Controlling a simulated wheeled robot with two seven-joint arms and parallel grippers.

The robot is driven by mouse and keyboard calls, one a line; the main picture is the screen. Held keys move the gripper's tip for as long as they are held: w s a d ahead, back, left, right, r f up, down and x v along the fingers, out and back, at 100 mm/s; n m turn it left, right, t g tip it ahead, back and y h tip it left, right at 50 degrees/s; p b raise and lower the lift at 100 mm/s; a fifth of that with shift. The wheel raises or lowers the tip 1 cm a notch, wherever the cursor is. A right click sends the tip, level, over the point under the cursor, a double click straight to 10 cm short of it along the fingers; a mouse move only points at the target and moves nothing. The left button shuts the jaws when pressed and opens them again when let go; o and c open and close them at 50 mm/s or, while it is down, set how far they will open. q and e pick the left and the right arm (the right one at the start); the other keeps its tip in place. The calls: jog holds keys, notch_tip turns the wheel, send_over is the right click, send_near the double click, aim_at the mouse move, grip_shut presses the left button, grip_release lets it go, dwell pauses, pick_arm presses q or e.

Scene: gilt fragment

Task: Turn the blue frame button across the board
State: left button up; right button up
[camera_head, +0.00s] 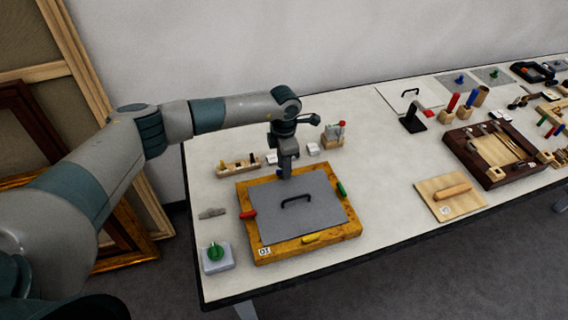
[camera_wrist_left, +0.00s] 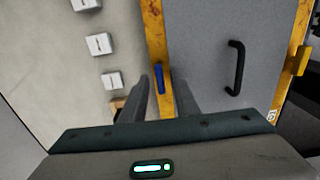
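The wooden frame (camera_head: 351,231) lies flat on the table with a grey board (camera_head: 270,220) in it and a black handle on the board. The blue frame button (camera_wrist_left: 159,77) sits on the frame's far rail and lies along it in the left wrist view; in the head view it is mostly hidden behind my gripper. My left gripper (camera_head: 286,174) points down over that rail. In the left wrist view its two fingers (camera_wrist_left: 164,98) are apart, one on each side of the blue button's line, with nothing held. I cannot tell their height above it. My right gripper is not in view.
Red (camera_head: 248,214), green (camera_head: 341,188) and yellow (camera_head: 313,238) buttons sit on the other rails. A grey box with a green knob (camera_head: 216,254) stands at front left. A wooden block with pegs (camera_head: 238,165) lies behind the frame.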

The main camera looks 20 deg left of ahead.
pick_arm(q)
jog(key=shift+c, duration=0.7)
grip_shut()
jog(key=n+b, duration=0.3)
jog(key=shift+f, duration=0.2)
jog(key=n+b, duration=0.4)
jog(key=n, duration=0.1)
jog(key=n+b, duration=0.3)
jog(key=n, duration=0.2)
jog(key=shift+b, duration=0.35)
jog(key=n, duration=0.1)
jog(key=n+b, duration=0.1)
jog(key=n, duration=0.1)
jog(key=n+b, duration=0.1)
jog(key=n, duration=0.1)
jog(key=shift+r, duration=0.25)
